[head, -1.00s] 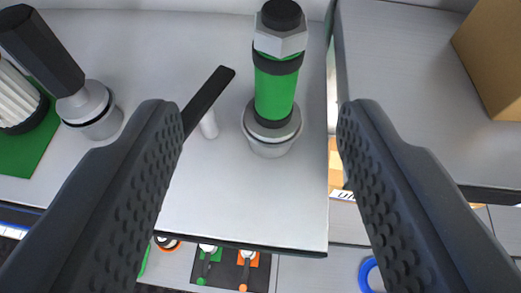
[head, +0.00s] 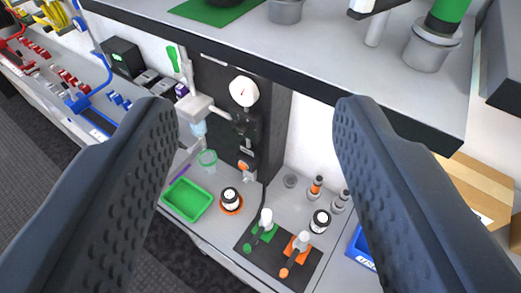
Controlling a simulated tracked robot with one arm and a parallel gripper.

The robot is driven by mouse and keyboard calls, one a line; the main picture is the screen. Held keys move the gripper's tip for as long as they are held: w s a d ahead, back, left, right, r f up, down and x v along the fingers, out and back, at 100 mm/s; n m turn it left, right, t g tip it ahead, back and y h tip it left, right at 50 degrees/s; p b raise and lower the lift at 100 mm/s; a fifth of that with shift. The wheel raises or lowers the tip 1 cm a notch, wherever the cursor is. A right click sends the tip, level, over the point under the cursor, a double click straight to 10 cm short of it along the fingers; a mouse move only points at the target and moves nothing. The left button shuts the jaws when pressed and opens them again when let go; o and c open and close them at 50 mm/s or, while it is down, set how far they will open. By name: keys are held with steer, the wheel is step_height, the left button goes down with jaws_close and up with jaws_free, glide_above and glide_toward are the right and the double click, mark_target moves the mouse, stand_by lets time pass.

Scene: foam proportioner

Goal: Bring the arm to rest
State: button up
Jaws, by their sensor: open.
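My gripper (head: 255,145) is open in the head view, its two dark textured fingers wide apart with nothing between them. It hangs in the air in front of a grey shelf, with a lower bench seen beyond and below it. On the shelf (head: 330,60) at the upper right stands a green cylinder (head: 447,14) in a grey round holder (head: 432,47), cut off by the top edge. A white post (head: 377,28) stands to its left, with part of a black and white handle (head: 372,6) at its top.
The lower bench holds a green tray (head: 187,200), a black mat (head: 280,250) with small green and orange items, jars (head: 230,199) and a gauge (head: 244,91) on a dark panel. Dark floor shows lower left.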

step_height(320, 180, down, 14)
steer(key=b, duration=1.3)
steer(key=shift+w+b, duration=0.15)
steer(key=shift+b, duration=0.25)
steer(key=shift+r, duration=0.1)
